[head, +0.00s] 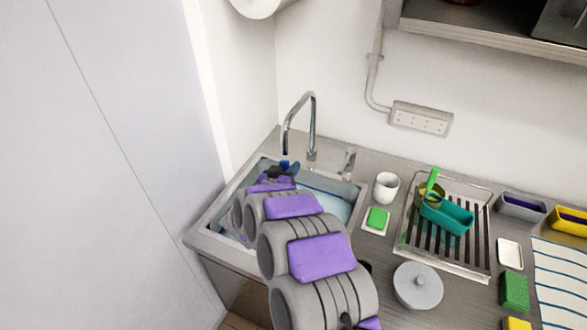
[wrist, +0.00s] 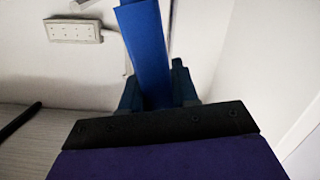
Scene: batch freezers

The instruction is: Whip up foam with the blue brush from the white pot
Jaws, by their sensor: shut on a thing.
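My gripper (wrist: 158,98) is shut on the blue brush (wrist: 146,45), whose blue handle rises between the fingers in the wrist view. In the head view my arm reaches over the sink (head: 335,187), and the gripper with a bit of blue (head: 288,166) shows small above the basin, below the faucet. The basin holds light blue water (head: 328,203). The brush's bristles cannot be made out. A white pot (head: 386,186) stands upright on the counter just right of the sink, apart from my gripper.
A faucet (head: 312,120) stands behind the sink. A green sponge (head: 377,218) lies on a small dish. A drying rack (head: 402,235) holds a teal container (head: 447,216). The wall closes off the left.

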